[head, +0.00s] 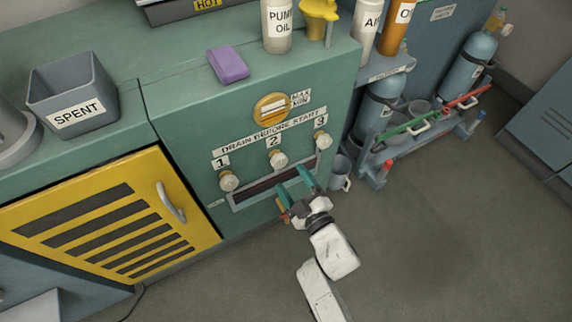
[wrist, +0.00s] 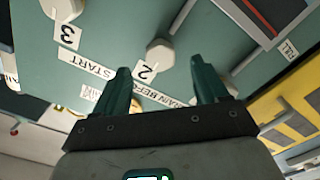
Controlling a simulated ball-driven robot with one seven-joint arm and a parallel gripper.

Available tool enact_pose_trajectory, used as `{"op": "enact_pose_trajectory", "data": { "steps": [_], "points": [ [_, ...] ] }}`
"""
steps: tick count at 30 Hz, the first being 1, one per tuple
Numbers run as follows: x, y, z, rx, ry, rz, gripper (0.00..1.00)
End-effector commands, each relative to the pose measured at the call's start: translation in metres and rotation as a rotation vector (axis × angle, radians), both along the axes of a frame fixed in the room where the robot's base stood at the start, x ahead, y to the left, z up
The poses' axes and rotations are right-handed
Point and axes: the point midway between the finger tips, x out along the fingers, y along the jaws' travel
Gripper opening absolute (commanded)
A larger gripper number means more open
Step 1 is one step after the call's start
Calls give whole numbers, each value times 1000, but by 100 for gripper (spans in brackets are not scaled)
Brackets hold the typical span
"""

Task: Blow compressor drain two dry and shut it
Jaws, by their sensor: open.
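The green compressor front carries drain knob two (head: 278,159), a pale knob under the label "2". In the wrist view, which is upside down, knob two (wrist: 160,53) shows beyond and between my fingertips. My gripper (head: 291,178) has two teal fingers, spread apart with nothing between them. In the wrist view the gripper (wrist: 162,70) points at the panel. I cannot tell how far knob two is turned.
Knob one (head: 228,181) and knob three (head: 322,141) flank knob two. A round sight gauge (head: 271,107) is above. A purple sponge-like block (head: 228,65), "SPENT" bin (head: 73,95) and pump oil bottle (head: 277,25) stand on top. A yellow louvred door (head: 110,220) is left. Floor at right is clear.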

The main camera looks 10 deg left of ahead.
Motion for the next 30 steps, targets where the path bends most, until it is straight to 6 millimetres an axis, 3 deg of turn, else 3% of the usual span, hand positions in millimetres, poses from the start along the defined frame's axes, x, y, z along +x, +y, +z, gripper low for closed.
{"op": "enact_pose_trajectory", "data": {
  "steps": [3,10,30],
  "points": [
    [-19,-13,3,0,2,-2,73],
    [-39,-27,1,1,1,-1,73],
    [-42,-28,0,0,-1,-1,73]
  ]
}}
